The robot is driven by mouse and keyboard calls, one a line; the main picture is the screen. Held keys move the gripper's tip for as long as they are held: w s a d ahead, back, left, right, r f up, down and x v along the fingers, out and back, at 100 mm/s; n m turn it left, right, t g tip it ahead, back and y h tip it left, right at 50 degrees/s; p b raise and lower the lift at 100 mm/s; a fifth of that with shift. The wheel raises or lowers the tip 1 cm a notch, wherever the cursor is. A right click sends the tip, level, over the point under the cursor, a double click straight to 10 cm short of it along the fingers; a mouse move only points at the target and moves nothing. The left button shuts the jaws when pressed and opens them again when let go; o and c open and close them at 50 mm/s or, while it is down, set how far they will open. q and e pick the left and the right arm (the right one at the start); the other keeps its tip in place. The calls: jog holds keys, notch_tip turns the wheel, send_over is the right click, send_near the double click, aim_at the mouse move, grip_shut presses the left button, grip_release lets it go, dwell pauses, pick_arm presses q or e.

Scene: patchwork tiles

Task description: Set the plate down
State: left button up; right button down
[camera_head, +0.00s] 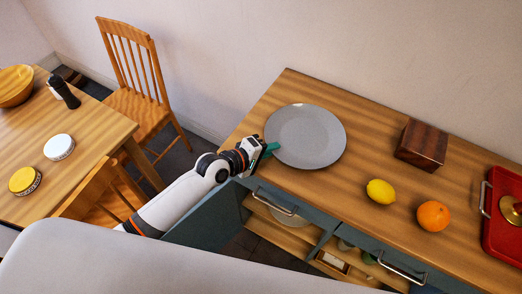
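A round grey plate (306,136) is over the left part of the wooden counter (390,165), looking level. I cannot tell whether it rests on the wood or is slightly above it. My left gripper (270,150) is at the plate's left front rim, its teal fingertip overlapping the rim. The other finger is hidden, so I cannot tell whether it grips the rim. My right gripper is not in view.
A dark wooden block (422,145), a lemon (380,192), an orange (433,216) and a red tray (505,232) are right of the plate. Open drawers (285,222) lie below the counter's front edge. A dining table (98,150) and chairs (140,85) stand left.

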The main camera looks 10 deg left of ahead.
pick_arm(q)
jog(key=v, duration=1.2)
jog(key=shift+r, duration=0.15)
